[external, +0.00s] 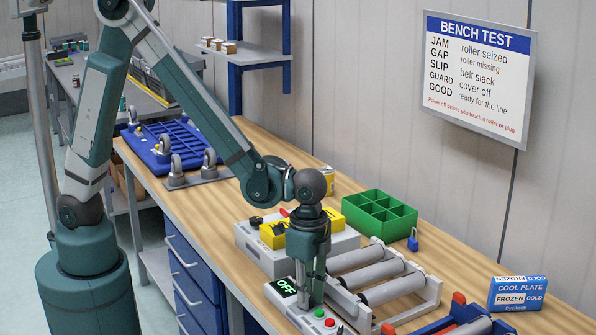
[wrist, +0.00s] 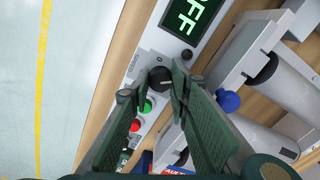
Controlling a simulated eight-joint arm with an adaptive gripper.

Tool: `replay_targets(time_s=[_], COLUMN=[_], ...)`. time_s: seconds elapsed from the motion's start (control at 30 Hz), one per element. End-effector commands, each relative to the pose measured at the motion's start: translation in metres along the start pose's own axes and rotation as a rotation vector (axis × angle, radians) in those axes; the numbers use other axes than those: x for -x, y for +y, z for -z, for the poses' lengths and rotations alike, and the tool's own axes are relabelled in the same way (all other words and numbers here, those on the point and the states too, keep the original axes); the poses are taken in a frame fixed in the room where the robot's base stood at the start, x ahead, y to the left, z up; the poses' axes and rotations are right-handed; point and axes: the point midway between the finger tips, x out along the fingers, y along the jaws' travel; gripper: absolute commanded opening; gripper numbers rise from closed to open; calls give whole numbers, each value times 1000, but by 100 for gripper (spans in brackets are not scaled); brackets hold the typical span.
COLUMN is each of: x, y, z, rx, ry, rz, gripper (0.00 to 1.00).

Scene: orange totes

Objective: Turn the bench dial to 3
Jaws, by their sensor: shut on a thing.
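The bench dial (wrist: 160,79) is a round black knob on a pale control box (external: 294,312). In the wrist view it sits between the two fingertips of my gripper (wrist: 160,78), which is shut on it. A green-lettered display (wrist: 188,17) beside the dial reads OFF; it also shows in the external view (external: 284,288). In the external view my gripper (external: 311,300) points straight down at the box and hides the dial.
Green (external: 319,314) and red (external: 330,323) buttons sit beside my gripper on the box. A conveyor with grey rollers (external: 387,289) stands close on the right. A green divided bin (external: 379,214) and a blue padlock (external: 413,240) are behind. A wall sign (external: 475,80) hangs above.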

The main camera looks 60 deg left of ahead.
Motion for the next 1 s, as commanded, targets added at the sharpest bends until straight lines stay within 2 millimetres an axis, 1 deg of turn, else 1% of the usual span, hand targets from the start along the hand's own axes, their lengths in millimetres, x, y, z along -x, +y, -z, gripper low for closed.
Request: replay_targets(time_s=[0.7, 1.0], x=[-1, 0], y=[0, -1], z=[-1, 0], rx=[-677, -929], ry=[-1, -1], rz=[0, 0], gripper=[7, 7])
